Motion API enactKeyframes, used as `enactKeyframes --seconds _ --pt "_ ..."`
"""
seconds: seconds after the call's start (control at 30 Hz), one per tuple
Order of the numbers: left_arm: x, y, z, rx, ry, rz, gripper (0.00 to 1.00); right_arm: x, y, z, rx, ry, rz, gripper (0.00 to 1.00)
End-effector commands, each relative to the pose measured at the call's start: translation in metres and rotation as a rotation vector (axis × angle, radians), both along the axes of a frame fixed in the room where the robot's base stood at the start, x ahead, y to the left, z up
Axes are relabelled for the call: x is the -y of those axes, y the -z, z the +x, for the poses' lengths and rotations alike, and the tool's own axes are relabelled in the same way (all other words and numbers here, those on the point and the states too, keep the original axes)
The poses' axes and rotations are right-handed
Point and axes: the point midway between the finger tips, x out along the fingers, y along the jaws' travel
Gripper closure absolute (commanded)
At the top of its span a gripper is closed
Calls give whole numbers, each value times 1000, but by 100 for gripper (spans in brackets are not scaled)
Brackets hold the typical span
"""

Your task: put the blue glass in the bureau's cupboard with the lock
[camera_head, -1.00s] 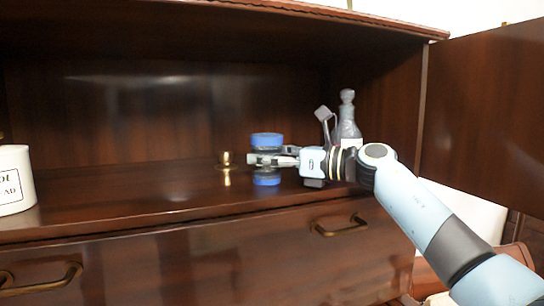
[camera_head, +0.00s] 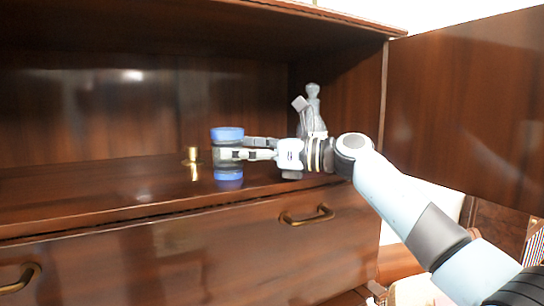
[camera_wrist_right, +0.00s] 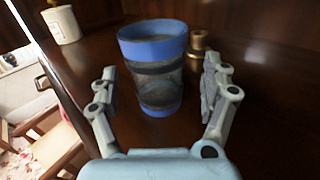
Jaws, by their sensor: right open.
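The blue glass (camera_head: 228,135), a clear tumbler with a blue rim and blue base, stands upright on the floor of the bureau's open cupboard (camera_head: 110,187), near the front edge. My right gripper (camera_head: 246,148) is open, its fingers level with the middle of the glass. In the right wrist view the glass (camera_wrist_right: 153,50) stands at and just beyond the fingertips (camera_wrist_right: 160,75), with a gap on the left and a smaller one on the right. The open cupboard door (camera_head: 465,110) is at the right. I cannot make out a lock. My left gripper is not in view.
A small brass object (camera_head: 192,158) stands just left of the glass. A grey stoppered bottle (camera_head: 313,108) stands behind my right wrist. A white canister (camera_wrist_right: 62,24) shows in the right wrist view. Drawers with brass handles (camera_head: 307,214) lie below.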

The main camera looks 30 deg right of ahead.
Motion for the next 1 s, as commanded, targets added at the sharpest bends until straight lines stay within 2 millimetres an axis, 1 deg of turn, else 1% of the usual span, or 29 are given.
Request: enactKeyframes --seconds 0.03,0.2,0.3,0.4,0.57,1.0 --pt "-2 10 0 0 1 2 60 11 7 -9 2 3 -7 19" --pt "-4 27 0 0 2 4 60 40 7 -37 0 2 -7 19" --pt "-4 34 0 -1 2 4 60 52 5 -49 0 1 -6 19" --pt "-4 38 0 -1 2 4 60 60 3 -56 1 0 -4 19" --pt "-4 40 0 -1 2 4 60 65 1 -62 1 0 -1 19" --pt "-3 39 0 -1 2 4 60 65 0 -62 1 -1 1 19"
